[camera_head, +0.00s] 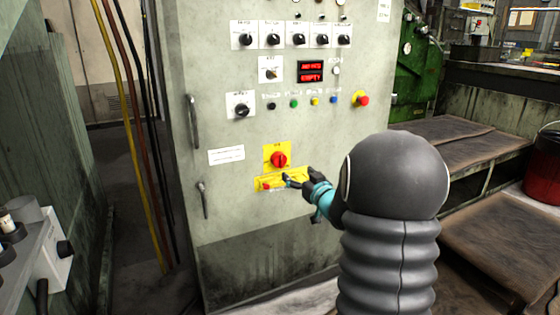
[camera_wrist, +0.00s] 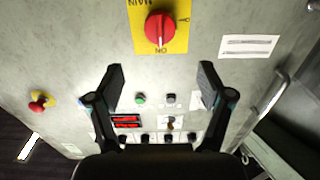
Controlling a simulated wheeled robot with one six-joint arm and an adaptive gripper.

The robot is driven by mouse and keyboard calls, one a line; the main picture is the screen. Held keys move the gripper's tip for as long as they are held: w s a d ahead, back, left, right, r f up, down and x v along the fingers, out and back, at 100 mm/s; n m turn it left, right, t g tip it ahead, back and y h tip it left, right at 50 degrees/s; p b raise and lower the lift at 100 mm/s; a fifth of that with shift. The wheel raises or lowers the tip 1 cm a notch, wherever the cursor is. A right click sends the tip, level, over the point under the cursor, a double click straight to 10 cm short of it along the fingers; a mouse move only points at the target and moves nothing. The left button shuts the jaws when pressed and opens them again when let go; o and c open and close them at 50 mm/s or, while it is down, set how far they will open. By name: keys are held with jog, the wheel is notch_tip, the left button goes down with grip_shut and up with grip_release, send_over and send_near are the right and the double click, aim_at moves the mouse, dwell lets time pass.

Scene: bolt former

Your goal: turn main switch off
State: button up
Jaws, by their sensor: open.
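The main switch is a red rotary knob (camera_head: 279,160) on a yellow plate (camera_head: 270,149), low on the grey cabinet front. In the wrist view the red knob (camera_wrist: 160,28) is at the top centre, with lettering upside down. A pale mark on the knob seems to face the ON label (camera_wrist: 161,50). My gripper (camera_head: 298,181) is just below and right of the knob in the head view, in front of a yellow label. In the wrist view my gripper (camera_wrist: 161,72) has its two fingers wide apart, with nothing between them. The knob lies beyond the fingertips, apparently untouched.
The cabinet (camera_head: 225,175) carries rows of black knobs, buttons, a red display (camera_head: 311,71) and a red emergency stop (camera_head: 362,100) above. Door handles (camera_head: 193,122) are at left. Hanging cables (camera_head: 133,110) run further left. Benches (camera_head: 500,240) are at right.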

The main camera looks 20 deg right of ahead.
aim_at(282, 160)
jog(key=w+p, duration=0.1)
jog(key=w, duration=1.1)
jog(key=shift+w+a, duration=0.1)
jog(key=shift+a, duration=0.1)
jog(key=c, duration=1.1)
